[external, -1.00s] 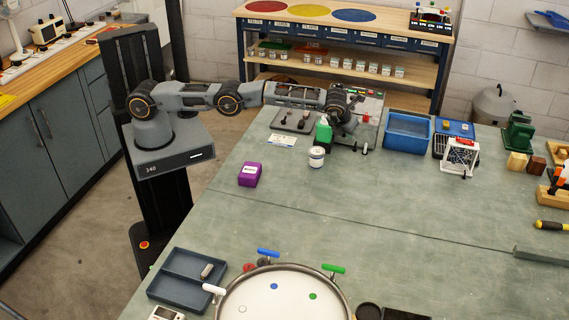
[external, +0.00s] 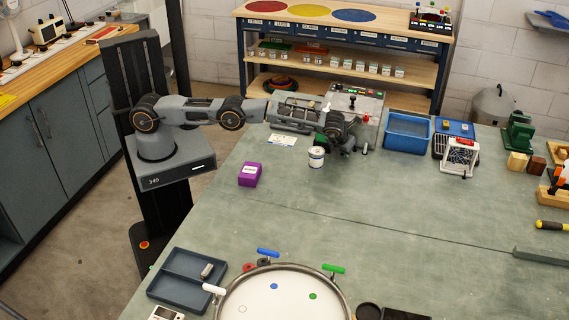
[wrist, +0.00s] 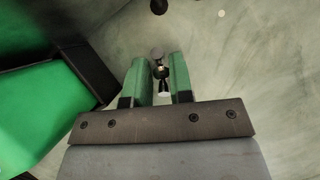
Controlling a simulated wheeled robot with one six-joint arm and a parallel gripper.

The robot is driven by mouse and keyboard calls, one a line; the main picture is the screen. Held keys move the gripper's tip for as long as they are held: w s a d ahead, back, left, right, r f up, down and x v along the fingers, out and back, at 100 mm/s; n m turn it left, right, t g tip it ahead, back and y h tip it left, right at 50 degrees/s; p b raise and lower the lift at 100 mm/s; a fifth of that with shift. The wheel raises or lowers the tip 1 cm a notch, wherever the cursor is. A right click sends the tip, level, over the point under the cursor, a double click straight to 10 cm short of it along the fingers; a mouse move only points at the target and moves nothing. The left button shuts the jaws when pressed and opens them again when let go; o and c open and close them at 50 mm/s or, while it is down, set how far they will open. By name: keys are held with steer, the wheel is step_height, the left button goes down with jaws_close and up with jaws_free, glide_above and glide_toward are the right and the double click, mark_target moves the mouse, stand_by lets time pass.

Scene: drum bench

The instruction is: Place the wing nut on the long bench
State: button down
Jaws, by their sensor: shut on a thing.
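My gripper (wrist: 160,62) is shut on a small dark piece with a round grey end and a pale lower part, the wing nut (wrist: 160,74), held between the green fingers in the wrist view. In the external view my gripper (external: 340,147) hangs over the far part of the long green-topped bench (external: 310,195), just behind and right of a white tub (external: 316,157). The wing nut is too small to make out there. I cannot tell whether it touches the bench top.
A green object with black parts (wrist: 45,110) is close on the left in the wrist view. A blue bin (external: 407,131) stands to the right, a purple box (external: 250,174) to the left. A drum (external: 285,298) and a divided tray (external: 172,295) are in front. The bench middle is clear.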

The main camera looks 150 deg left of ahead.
steer(key=shift+f, duration=0.2)
steer(key=shift+f, duration=0.15)
steer(key=c, duration=1)
jaws_free()
steer(key=shift+r, duration=0.35)
steer(key=b+v, duration=0.1)
steer(key=v, duration=1.1)
